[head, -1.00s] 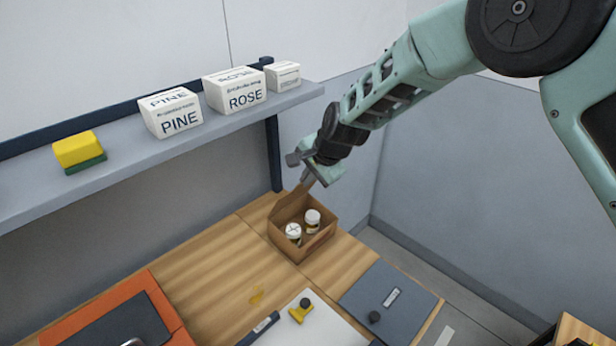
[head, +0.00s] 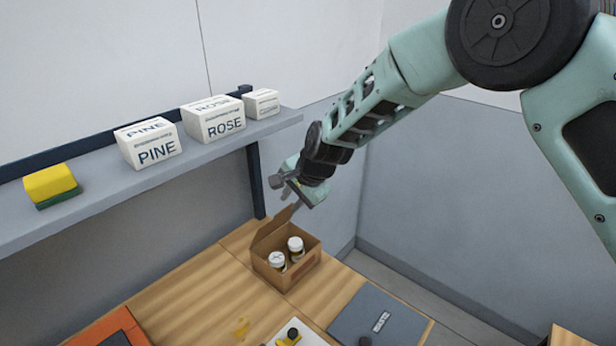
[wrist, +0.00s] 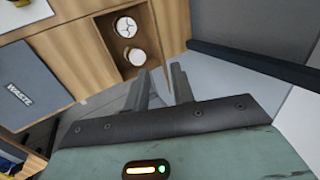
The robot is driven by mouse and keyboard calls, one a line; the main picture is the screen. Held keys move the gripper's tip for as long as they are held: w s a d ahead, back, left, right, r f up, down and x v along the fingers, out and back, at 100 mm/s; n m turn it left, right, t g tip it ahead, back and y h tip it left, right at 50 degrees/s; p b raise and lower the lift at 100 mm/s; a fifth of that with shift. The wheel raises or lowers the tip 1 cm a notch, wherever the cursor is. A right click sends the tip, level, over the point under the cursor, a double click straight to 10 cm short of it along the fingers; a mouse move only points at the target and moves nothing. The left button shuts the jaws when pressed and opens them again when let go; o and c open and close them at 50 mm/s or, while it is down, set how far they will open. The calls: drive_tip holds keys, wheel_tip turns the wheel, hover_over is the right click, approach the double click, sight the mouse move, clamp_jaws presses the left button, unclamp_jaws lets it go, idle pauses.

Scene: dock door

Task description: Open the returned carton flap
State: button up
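The open brown carton (head: 300,270) stands on the wooden bench, with two white-lidded jars (head: 277,260) inside. Its flap (head: 270,232) stands raised along the back left side. My gripper (head: 291,198) is just above the raised flap's upper end; whether they touch is unclear.
A shelf (head: 100,195) above the bench carries PINE and ROSE boxes (head: 150,148), a smaller box and a yellow-green sponge (head: 50,184). A dark grey WASTE panel (head: 380,322) lies right of the carton. Grey walls stand behind and right.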

sight(283, 211)
drive_tip(key=b+v, duration=0.4)
drive_tip(key=v, duration=1.1)
drive_tip(key=shift+r+b, duration=0.35)
drive_tip(key=shift+b, duration=0.05)
drive_tip(key=shift+s+d, duration=0.1)
